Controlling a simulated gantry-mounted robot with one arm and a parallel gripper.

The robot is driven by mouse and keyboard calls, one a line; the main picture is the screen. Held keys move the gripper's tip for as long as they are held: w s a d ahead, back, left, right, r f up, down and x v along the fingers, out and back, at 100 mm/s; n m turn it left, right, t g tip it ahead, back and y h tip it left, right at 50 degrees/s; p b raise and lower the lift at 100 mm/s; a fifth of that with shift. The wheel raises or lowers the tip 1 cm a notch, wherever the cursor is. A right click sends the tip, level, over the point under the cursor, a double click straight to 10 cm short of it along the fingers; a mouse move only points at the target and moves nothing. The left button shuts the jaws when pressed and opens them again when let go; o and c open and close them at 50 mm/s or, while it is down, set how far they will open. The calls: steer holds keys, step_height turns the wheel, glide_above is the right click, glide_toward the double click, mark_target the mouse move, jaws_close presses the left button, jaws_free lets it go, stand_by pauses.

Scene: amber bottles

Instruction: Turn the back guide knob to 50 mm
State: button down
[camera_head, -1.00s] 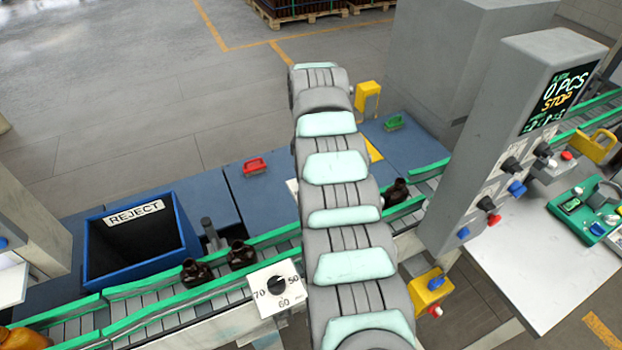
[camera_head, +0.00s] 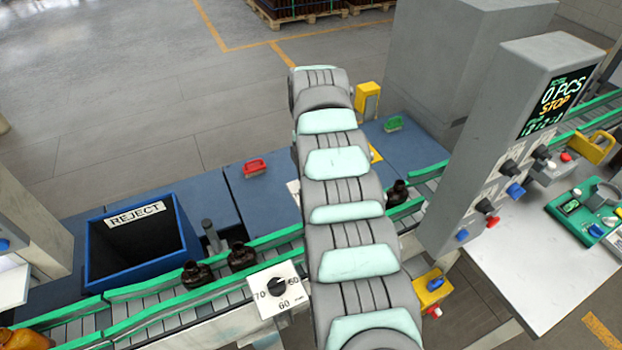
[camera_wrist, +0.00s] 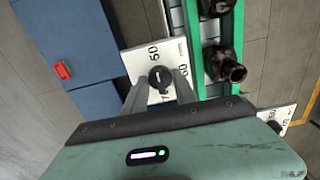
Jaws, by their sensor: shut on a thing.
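The back guide knob (camera_wrist: 160,76) is a round black knob on a white dial plate (camera_wrist: 138,62) in the wrist view. The plate carries a "50" above the knob; other numbers are partly hidden by my fingers. A short pale mark shows on the knob, but I cannot tell exactly which number it points to. My gripper (camera_wrist: 160,84) is shut on this knob, one grey finger on each side. In the head view my arm covers the knob and gripper; only a sliver of white plate (camera_head: 293,188) shows beside the arm.
Another dial (camera_head: 278,288) marked 70, 60 and 50 sits at the conveyor's near side. Dark bottles (camera_head: 243,257) stand between green rails (camera_head: 150,285). A blue REJECT bin (camera_head: 140,245) is at left, a grey control cabinet (camera_head: 480,150) at right. A red-handled item (camera_head: 254,168) lies on the blue surface.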

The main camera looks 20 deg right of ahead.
stand_by(0.5)
steer(key=c, duration=1)
jaws_free()
steer(key=shift+r, duration=0.1)
step_height(320, 180, up, 11)
steer(key=p, duration=0.5)
steer(key=shift+f, duration=0.2)
